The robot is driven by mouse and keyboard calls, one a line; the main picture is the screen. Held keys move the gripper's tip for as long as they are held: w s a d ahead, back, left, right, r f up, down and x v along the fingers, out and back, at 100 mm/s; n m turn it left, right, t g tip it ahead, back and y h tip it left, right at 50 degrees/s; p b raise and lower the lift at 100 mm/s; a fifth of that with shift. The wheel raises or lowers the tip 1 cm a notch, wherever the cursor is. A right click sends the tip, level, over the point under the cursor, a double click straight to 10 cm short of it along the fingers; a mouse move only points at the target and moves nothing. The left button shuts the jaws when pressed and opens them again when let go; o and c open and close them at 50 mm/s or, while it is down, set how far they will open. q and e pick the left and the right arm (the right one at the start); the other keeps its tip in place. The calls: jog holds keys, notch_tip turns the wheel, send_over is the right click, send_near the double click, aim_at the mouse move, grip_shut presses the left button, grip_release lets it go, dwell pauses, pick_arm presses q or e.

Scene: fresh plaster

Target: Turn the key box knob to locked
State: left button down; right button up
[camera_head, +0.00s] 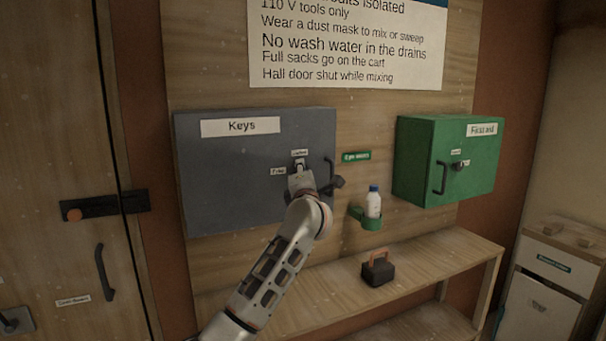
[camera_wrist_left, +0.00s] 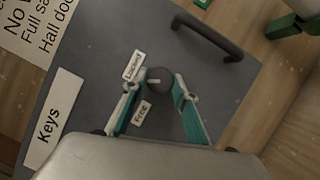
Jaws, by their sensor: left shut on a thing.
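The grey key box (camera_head: 220,180) with a "Keys" label hangs on the wooden board in the head view. Its round dark knob (camera_wrist_left: 160,77) shows between my left fingers in the wrist view. A small pale mark on the knob points to the picture's left, nearer the "Locked" label (camera_wrist_left: 134,65) than the "Free" label (camera_wrist_left: 141,113); its exact alignment is hard to tell. My left gripper (camera_head: 302,176) reaches the box front, and in the wrist view its fingers (camera_wrist_left: 158,88) are shut on the knob. The gripper hides the knob in the head view. My right gripper is out of view.
A dark bar handle (camera_wrist_left: 207,36) is beside the knob. A door stands left.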

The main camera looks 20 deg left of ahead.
pick_arm(q)
jog(key=shift+f, duration=0.1)
dwell(0.4)
jog(key=c, duration=1.6)
grip_release()
jog(key=shift+a, duration=0.15)
jog(key=v, duration=1.2)
jog(key=shift+s, duration=0.1)
